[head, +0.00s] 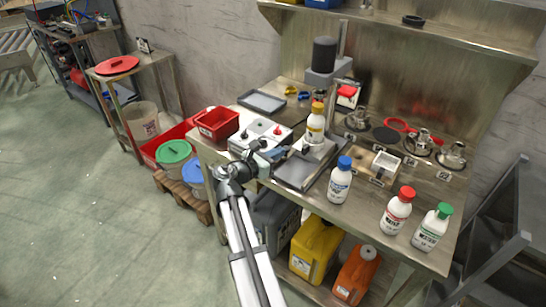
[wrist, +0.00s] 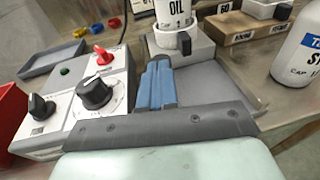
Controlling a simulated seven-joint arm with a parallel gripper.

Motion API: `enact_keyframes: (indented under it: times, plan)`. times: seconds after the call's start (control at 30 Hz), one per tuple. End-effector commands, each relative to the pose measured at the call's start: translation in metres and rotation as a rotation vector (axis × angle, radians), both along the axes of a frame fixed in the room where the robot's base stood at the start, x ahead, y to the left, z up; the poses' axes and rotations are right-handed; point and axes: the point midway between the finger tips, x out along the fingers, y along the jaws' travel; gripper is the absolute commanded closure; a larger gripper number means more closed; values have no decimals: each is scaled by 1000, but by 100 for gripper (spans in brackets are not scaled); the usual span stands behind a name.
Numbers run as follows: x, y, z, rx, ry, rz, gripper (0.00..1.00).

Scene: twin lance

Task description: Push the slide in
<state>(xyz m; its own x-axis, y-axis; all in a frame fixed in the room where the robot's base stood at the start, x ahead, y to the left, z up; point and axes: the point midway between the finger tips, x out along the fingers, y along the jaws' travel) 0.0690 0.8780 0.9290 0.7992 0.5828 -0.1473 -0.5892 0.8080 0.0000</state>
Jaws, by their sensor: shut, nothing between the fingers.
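The slide appears to be the flat grey plate (head: 297,172) at the front of the bench unit, beside the white control box; I cannot tell how far in it sits. It also shows in the wrist view (wrist: 215,92), on the right of my fingers. A white bottle with a yellow cap (head: 316,124) stands upright in a white holder on a raised grey block (wrist: 195,52) behind the plate. My gripper (head: 283,151) is shut and empty. Its blue fingers (wrist: 159,68) reach over the plate's left side towards the block. Contact cannot be made out.
The white control box (head: 258,132) with black and red knobs is close on the left. A blue-capped bottle (head: 341,180) stands close on the right. Red-capped (head: 398,211) and green-capped (head: 432,228) bottles stand farther right. A grey tray (head: 262,102) lies behind the box.

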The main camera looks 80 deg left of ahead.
Motion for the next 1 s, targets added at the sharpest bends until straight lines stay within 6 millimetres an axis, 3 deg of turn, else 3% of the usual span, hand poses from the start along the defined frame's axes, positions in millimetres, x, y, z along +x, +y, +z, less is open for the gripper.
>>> enact_keyframes:
  times: [0.37, 1.0]
  plan:
    - [2, 3, 4, 5, -6, -4, 100]
    - [-92, -67, 18, 2, -1, 2, 100]
